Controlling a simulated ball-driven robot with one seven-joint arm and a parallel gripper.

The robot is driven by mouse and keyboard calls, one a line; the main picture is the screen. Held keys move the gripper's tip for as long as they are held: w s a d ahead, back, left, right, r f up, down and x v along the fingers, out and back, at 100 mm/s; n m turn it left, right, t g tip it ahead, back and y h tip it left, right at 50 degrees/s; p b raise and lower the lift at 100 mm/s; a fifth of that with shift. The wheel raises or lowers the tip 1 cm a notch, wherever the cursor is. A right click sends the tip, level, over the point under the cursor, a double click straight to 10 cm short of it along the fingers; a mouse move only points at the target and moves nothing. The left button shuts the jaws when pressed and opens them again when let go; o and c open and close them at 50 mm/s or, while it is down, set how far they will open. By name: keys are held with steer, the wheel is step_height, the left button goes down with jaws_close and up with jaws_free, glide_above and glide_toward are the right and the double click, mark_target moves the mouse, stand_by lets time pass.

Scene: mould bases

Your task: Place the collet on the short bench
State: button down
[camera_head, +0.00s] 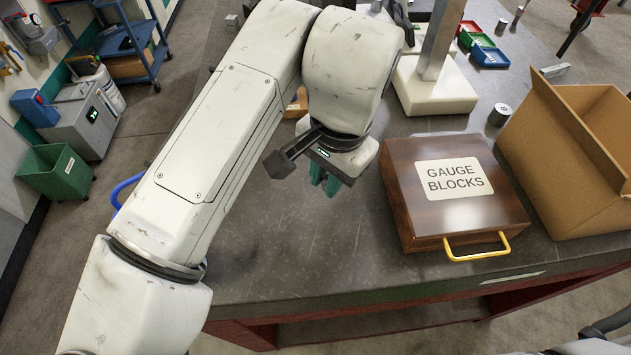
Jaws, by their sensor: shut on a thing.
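My gripper (324,182), with green fingertips, hangs low over the dark stone-topped bench (290,250), left of the wooden gauge-block case. It is shut on the collet, but the wrist and fingers hide the collet itself. I cannot tell from this view how high the fingers are above the top, or whether this bench is the short bench.
A GAUGE BLOCKS case (418,221) with a yellow handle lies beside my gripper. An open cardboard box (565,150), a metal cylinder (499,115) and a white stand base (433,92) are farther right and back. The bench's front left is clear.

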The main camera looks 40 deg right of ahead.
mark_target(315, 199)
steer(key=shift+w+f, duration=1)
steer(key=shift+f, duration=0.2)
steer(key=shift+w+f, duration=0.15)
steer(key=shift+f, duration=0.75)
steer(key=shift+w+f, duration=0.1)
steer(key=shift+f, duration=0.75)
steer(key=shift+d+f, duration=0.1)
steer(key=shift+f, duration=0.1)
steer(key=c, duration=1)
jaws_free()
